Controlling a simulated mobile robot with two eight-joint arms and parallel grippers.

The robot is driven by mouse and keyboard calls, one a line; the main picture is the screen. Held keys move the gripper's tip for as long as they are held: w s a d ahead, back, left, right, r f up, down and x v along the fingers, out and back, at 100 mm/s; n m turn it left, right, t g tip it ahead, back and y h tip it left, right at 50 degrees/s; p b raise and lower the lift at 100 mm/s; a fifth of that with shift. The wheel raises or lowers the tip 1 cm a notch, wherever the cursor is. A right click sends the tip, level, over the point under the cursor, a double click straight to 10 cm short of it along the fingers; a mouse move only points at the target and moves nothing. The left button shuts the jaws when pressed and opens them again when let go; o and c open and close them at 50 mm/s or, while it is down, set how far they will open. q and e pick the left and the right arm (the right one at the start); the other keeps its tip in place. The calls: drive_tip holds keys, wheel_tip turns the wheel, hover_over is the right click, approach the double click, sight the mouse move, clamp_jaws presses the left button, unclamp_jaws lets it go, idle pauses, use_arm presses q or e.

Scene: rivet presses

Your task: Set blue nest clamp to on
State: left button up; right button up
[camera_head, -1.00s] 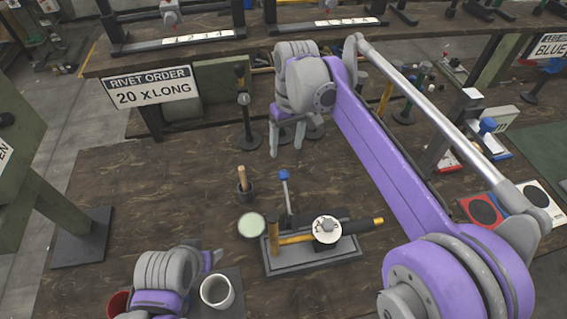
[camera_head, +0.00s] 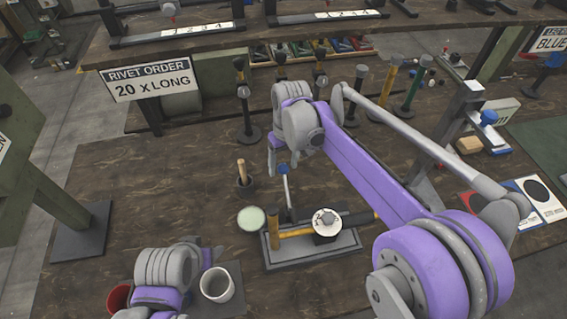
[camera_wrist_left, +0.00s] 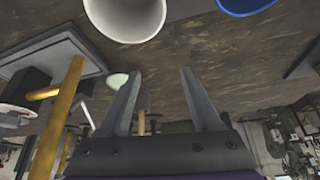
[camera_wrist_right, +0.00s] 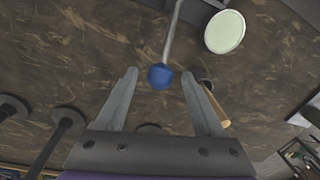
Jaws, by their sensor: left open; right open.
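A lever with a blue knob (camera_head: 284,169) rises steeply from the back of a grey fixture plate (camera_head: 285,258). My right gripper (camera_head: 273,168) is open beside the knob. In the right wrist view the blue knob (camera_wrist_right: 159,77) sits between the tips of my open right gripper (camera_wrist_right: 159,74), with a gap on each side. My left gripper (camera_head: 214,256) is low at the left, open and empty, near a white cup (camera_head: 217,285). The plate carries a round white-topped part (camera_head: 327,222) and yellow-handled bars; my right arm partly hides its right side.
A pale green disc (camera_head: 251,219) lies left of the plate. A dark holder with a wooden peg (camera_head: 242,172) stands behind it. A red cup (camera_head: 118,298) is at the front left. Several dark-based posts (camera_head: 248,105) stand at the back. The table's left middle is clear.

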clamp_jaws()
idle(1.3)
